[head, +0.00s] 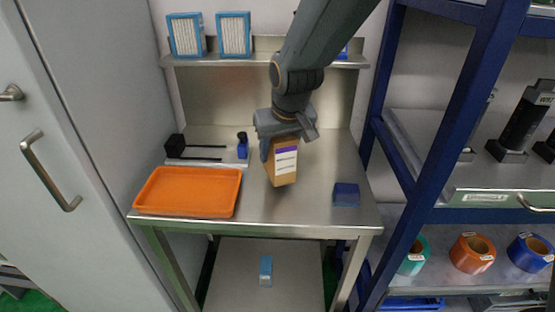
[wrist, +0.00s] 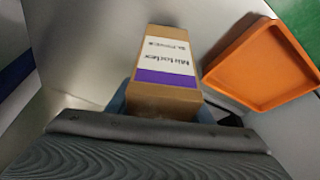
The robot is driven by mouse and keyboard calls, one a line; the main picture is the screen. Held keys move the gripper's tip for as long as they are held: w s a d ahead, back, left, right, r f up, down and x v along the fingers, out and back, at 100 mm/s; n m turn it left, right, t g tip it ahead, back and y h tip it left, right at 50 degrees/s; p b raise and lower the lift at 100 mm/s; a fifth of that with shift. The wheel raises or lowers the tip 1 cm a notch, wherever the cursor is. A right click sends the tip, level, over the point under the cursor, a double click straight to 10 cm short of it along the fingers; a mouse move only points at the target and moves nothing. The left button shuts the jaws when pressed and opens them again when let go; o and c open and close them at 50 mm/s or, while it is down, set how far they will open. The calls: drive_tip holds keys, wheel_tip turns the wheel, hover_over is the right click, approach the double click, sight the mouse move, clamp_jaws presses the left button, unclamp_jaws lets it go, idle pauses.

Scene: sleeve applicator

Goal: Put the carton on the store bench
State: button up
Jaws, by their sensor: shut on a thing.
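The carton (head: 284,168) is a brown box with a white label and a purple band. My gripper (head: 277,142) is shut on the carton's upper end in the head view. The carton hangs slightly tilted over the middle of the steel bench (head: 278,208). I cannot tell whether its bottom touches the bench top. I cannot tell whether this bench is the one called the store bench.
An orange tray (head: 190,211) lies at the bench's left. A blue-framed rack (head: 432,140) stands close on the right. Bench space beside the carton is clear.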

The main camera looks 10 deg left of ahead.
sight(283, 138)
drive_tip(key=shift+f, duration=1.5)
drive_tip(key=shift+f, duration=0.1)
drive_tip(key=o, duration=1.3)
drive_tip(key=b+v, duration=0.1)
drive_tip(key=v, duration=1.1)
